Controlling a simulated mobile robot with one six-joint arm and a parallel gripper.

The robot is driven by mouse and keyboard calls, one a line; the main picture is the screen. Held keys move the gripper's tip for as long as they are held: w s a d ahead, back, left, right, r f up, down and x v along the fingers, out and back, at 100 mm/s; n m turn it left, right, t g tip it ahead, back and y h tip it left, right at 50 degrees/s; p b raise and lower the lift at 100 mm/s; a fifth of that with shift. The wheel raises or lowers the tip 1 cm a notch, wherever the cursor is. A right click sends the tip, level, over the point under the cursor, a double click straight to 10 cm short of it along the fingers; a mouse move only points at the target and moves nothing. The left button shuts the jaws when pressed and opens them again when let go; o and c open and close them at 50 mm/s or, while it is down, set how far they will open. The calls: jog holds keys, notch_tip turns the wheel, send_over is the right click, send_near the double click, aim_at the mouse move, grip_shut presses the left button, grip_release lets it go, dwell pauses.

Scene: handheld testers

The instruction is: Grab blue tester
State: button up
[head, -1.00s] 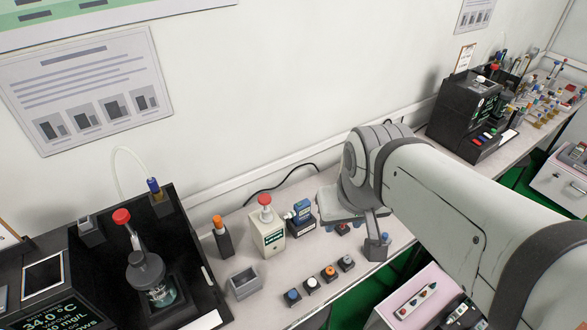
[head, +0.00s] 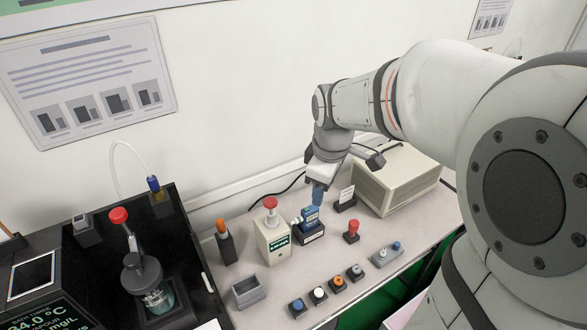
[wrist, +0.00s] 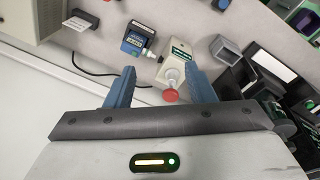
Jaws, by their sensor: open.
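The blue tester (head: 309,218) stands upright in a dark dock (head: 312,237) on the bench, just right of a cream box with a red knob. It also shows in the wrist view (wrist: 137,41), beyond the left fingertip. My gripper (head: 318,194) is above the bench, close behind and slightly right of the tester in the head view. In the wrist view its two blue fingers (wrist: 160,68) are spread wide with nothing between their tips. The tester lies ahead of the fingers, apart from them. In the head view one finger hides the other.
The cream box (head: 273,240) has a red knob (head: 270,203), which sits near the right finger in the wrist view (wrist: 171,96). Several buttons line the front edge.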

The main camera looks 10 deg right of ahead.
aim_at(308, 209)
jog(key=w+f+n+b, duration=0.1)
jog(key=w+f+n, duration=0.3)
jog(key=f, duration=0.1)
jog(key=w+f+n+g+b, duration=0.1)
jog(key=w+f+n, duration=0.2)
jog(key=w+f, duration=0.2)
jog(key=w+f+n+b, duration=0.2)
jog(key=w+f+n, duration=0.2)
jog(key=f, duration=0.2)
jog(key=shift+w+a+n+g, duration=0.25)
jog(key=shift+a+n+g, duration=0.05)
jog(key=shift+g, duration=0.1)
jog(key=f, duration=0.5)
jog(key=f+p, duration=0.1)
jog(key=f, duration=0.1)
jog(key=shift+d+f, duration=0.25)
jog(key=shift+f, duration=0.15)
jog(key=shift+c, duration=0.2)
grip_shut()
